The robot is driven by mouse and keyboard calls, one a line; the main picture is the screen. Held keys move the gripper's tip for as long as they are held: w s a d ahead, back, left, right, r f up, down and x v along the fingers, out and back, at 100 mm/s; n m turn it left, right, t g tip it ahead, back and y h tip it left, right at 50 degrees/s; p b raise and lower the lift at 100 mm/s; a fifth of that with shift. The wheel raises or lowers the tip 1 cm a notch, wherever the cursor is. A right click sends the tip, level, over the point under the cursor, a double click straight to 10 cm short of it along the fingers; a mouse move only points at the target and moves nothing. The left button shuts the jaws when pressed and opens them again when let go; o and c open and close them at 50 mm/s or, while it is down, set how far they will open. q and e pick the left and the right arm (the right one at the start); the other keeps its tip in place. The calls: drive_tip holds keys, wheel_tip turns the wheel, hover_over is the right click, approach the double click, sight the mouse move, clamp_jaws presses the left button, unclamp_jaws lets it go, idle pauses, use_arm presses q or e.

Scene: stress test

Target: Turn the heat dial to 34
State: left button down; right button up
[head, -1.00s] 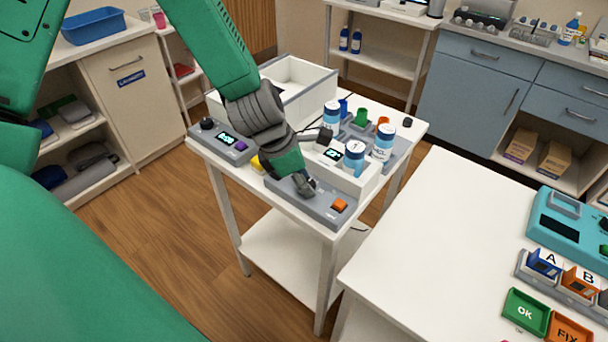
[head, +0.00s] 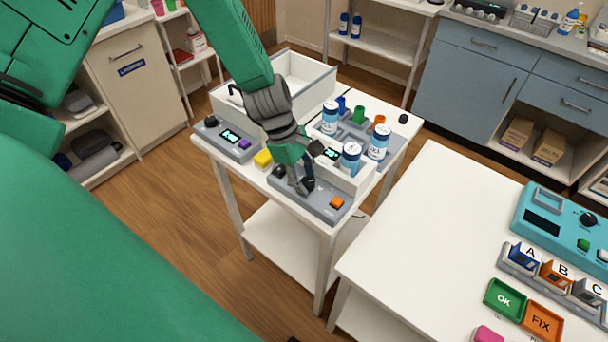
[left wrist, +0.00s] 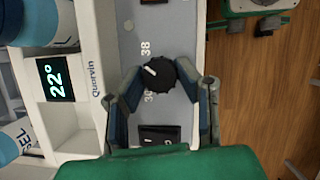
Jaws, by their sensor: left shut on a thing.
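The heat dial (left wrist: 158,75) is a black round knob with a white pointer, on a grey panel (left wrist: 183,20) beside the white Quorvin unit (left wrist: 88,110). My left gripper (left wrist: 170,85) has a finger on each side of the dial and is shut on it. The pointer aims left and slightly up, between the printed 38 and 30; a number at its tip cannot be read. The unit's display (left wrist: 55,79) reads 22°. A black rocker switch (left wrist: 160,135) lies below the dial. In the head view the left gripper (head: 299,183) is down at the grey panel (head: 318,208).
An orange button (head: 337,203) is at the panel's right end. Blue-white cans (head: 351,157) stand close behind the gripper. A white table (head: 400,240) is at right.

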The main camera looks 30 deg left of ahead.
use_arm(q)
drive_tip(key=shift+w+d+r, duration=0.15)
drive_tip(key=shift+w, duration=0.05)
idle(0.4)
drive_tip(key=c, duration=1.2)
unclamp_jaws()
drive_tip(key=shift+d, duration=0.1)
